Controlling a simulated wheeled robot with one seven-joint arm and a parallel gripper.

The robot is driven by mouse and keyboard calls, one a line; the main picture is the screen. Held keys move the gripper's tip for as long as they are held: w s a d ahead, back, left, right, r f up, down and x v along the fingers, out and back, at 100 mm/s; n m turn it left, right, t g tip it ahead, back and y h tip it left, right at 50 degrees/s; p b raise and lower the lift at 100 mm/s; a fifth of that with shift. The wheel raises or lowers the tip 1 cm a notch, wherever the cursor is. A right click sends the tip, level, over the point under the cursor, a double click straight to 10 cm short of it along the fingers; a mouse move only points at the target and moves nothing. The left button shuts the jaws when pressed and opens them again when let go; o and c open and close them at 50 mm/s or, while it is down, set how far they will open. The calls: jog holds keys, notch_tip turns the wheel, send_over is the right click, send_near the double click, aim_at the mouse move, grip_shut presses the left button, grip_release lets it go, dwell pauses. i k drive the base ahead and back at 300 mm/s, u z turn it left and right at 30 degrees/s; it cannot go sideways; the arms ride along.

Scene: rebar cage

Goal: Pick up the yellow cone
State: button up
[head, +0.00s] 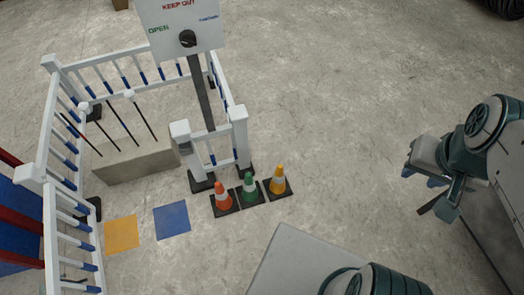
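The yellow cone (278,181) has a white band and a dark square base. It stands upright on the concrete floor at the right end of a row of three cones. The green cone (249,187) is beside it and the orange cone (223,197) is at the left end. My gripper (424,195) is at the right of the head view, well apart from the cones. Its dark fingers point left and down. They appear spread apart with nothing between them.
White railings (138,68) form a pen on the left around a concrete block (135,163) with upright rods. A "KEEP OUT" sign (180,27) stands on a post behind the cones. Yellow (121,234) and blue (172,220) squares lie on the floor. The floor between cones and gripper is clear.

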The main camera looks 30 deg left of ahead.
aim_at(277, 187)
jog(key=u, duration=0.45)
jog(key=i, duration=1)
